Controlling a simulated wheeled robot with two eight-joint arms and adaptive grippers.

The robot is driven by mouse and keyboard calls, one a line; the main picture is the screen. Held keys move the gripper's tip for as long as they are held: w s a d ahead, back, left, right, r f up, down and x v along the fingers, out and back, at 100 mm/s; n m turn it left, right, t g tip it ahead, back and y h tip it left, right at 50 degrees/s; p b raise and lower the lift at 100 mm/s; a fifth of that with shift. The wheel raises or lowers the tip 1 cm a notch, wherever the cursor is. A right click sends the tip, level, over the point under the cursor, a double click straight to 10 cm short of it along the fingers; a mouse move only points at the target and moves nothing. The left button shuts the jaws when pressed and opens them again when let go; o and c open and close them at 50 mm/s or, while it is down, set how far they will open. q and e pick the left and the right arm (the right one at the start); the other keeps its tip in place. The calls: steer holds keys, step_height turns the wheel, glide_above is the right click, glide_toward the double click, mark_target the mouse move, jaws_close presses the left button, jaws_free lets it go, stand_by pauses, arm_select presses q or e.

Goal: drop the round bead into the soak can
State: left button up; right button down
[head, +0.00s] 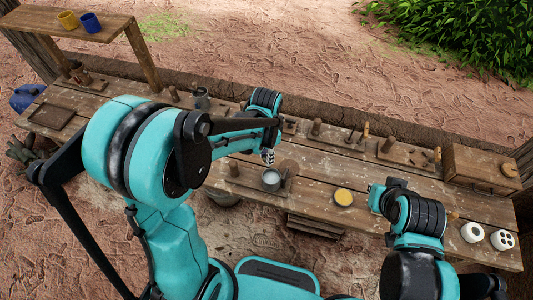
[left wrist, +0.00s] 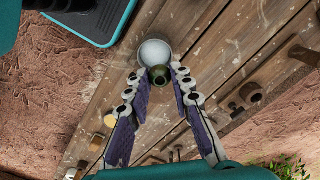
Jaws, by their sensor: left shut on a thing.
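My left gripper (head: 268,157) reaches over the middle of the wooden bench. In the left wrist view its two fingers (left wrist: 160,84) are closed on a small dark green round bead (left wrist: 160,74) with a hole in it, held at the fingertips. The soak can (head: 271,180), a grey open can with a pale inside, stands on the bench just below and in front of the gripper. Its pale round top (left wrist: 154,52) shows right beside the bead in the wrist view. The bead cannot be made out in the head view.
A yellow-filled round dish (head: 343,197) stands to the right of the can. Racks with wooden pegs (head: 349,138) line the bench's back. A wooden box (head: 480,168) and two white round pieces (head: 472,232) are at the right end. A tray (head: 52,116) lies at the left.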

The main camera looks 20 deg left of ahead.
arm_select(q)
step_height(320, 180, down, 3)
steer(key=shift+f+b, duration=0.1)
steer(key=shift+b, duration=0.8)
steer(key=o, duration=0.9)
step_height(320, 180, up, 12)
steer(key=shift+r, duration=0.1)
